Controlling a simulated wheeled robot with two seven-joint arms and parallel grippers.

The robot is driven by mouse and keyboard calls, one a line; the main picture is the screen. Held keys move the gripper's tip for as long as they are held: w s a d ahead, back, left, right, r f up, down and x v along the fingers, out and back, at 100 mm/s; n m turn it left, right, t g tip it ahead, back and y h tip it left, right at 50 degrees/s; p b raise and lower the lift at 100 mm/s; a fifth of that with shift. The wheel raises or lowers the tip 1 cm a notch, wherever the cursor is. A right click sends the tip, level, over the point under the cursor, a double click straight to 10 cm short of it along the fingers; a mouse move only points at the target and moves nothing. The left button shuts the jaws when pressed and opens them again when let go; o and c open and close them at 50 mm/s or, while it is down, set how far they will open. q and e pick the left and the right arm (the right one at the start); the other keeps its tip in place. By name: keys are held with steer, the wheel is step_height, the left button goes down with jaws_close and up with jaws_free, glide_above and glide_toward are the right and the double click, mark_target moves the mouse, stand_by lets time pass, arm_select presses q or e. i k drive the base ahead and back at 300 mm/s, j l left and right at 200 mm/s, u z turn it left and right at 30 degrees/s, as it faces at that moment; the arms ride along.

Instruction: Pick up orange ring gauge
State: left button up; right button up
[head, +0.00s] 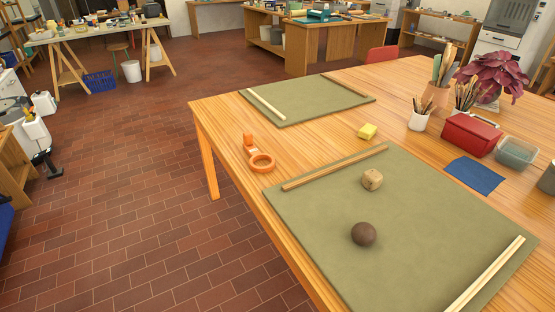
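The orange ring gauge (261,162) lies on the wooden table near its left edge, just left of the nearer green mat. It has a round open ring at the front and an upright orange tab at the back. My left gripper (47,167) is at the far left of the head view, black below a white arm link. It hangs over the floor side, well away from the table and the gauge. Its fingers look apart, with nothing between them. My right gripper is not in view.
The nearer green mat (427,230) holds a wooden strip (335,168), a wooden polyhedron (372,180), a dark ball (363,234) and a pale stick. The farther mat (310,97) is beyond the gauge. Bare table surrounds the gauge.

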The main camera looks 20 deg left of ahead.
mark_target(255, 154)
steer(key=i+j, duration=0.2)
steer(key=j, duration=0.15)
steer(key=i+j+z, duration=0.15)
steer(key=i+j, duration=0.3)
steer(key=j, duration=0.2)
steer(key=i+j+z, duration=0.1)
steer(key=j, duration=0.25)
steer(key=i+j+z, duration=0.1)
steer(key=i+j, duration=0.4)
steer(key=j, duration=0.3)
steer(key=i+j+z, duration=0.1)
steer(key=j, duration=0.25)
steer(key=i+j+z, duration=0.1)
steer(key=i+j, duration=0.15)
steer(key=j, duration=0.15)
